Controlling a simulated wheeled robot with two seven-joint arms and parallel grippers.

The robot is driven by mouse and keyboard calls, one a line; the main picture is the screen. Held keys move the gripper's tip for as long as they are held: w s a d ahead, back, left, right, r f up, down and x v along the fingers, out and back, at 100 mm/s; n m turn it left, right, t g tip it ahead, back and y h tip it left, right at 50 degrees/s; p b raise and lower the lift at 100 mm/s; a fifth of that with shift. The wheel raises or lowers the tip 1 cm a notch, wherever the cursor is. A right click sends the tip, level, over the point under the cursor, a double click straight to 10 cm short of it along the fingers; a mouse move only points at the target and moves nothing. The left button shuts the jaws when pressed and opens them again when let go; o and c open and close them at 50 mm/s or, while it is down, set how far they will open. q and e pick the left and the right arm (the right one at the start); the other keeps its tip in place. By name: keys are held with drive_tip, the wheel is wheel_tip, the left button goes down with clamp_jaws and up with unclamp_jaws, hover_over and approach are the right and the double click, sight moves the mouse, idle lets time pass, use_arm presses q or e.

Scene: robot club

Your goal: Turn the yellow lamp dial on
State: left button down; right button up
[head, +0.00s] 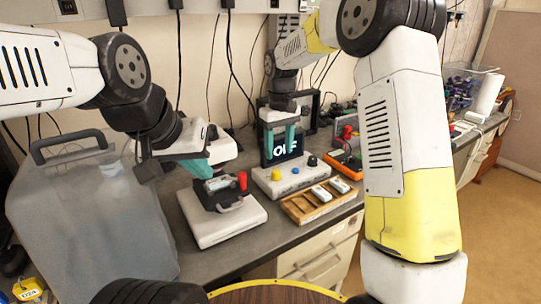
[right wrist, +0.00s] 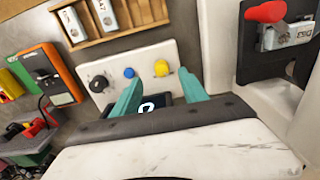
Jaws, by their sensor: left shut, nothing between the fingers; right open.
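The yellow dial (head: 276,175) sits at the left of a row on a white panel (head: 268,187), beside a blue knob (head: 295,170) and a black knob (head: 313,161). A screen (head: 284,150) behind it reads OFF. My left gripper (head: 206,172) is shut and empty, over the device on the left.
The left device (head: 225,222) has a white base and red lever (head: 242,180).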

sight(276, 171)
drive_tip(key=shift+w+a+f, duration=0.5)
drive_tip(key=shift+w+f, duration=0.05)
drive_tip(key=shift+w, duration=0.1)
wheel_tip(276, 171, down, 8)
drive_tip(key=shift+r, duration=0.25)
clamp_jaws()
